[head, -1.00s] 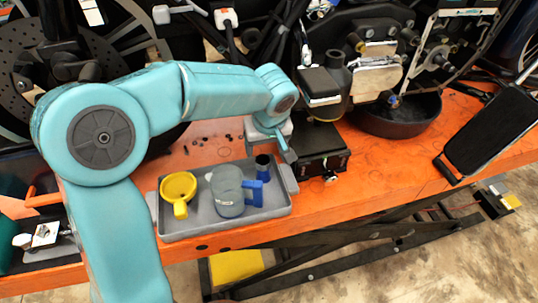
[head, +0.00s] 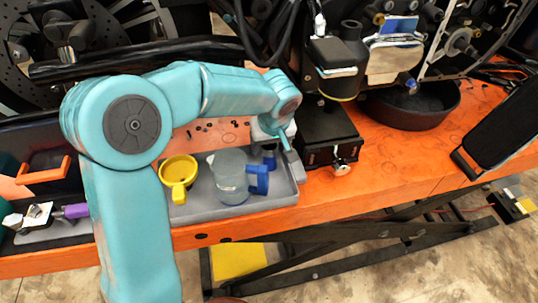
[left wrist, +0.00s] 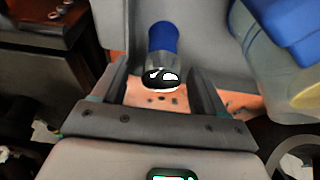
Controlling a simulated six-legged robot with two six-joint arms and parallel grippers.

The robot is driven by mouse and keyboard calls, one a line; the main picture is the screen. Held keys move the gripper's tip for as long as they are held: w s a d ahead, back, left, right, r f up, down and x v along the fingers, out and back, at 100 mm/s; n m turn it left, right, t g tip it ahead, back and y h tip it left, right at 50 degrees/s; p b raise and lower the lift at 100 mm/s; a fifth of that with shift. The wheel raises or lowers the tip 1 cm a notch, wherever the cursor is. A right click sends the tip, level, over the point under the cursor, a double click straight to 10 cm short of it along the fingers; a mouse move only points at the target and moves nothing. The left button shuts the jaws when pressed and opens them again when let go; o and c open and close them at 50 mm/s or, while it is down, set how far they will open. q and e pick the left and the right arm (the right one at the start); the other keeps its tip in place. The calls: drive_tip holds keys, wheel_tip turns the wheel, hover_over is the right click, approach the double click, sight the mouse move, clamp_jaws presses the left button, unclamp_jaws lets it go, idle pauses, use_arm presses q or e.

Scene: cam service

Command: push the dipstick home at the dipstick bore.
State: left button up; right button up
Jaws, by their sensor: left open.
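My left gripper (head: 286,146) is open over the right end of the grey tray (head: 232,207). In the left wrist view, a short blue cylinder (left wrist: 163,38) with a clear or silvery band and a glossy black end lies between and beyond the open fingers, with no visible grip on it. In the head view this cylinder (head: 269,154) is partly hidden behind the jug handle and gripper. I cannot tell whether it is the dipstick. A blue-tipped part (head: 410,87) shows on the machine at the upper right; I cannot make out the dipstick bore. My right gripper is out of view.
A yellow funnel (head: 178,171) and a clear jug with blue handle (head: 231,178) share the tray. A black block (head: 330,134) with a silver knob stands right of it. A black round pan (head: 410,106) sits farther right. The orange bench (head: 400,158) is clear in front of it.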

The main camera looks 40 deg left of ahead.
use_arm(q)
drive_tip(key=shift+s+a, duration=0.1)
drive_tip(key=shift+s, duration=0.05)
idle(0.4)
idle(0.4)
drive_tip(key=shift+b, duration=0.45)
clamp_jaws()
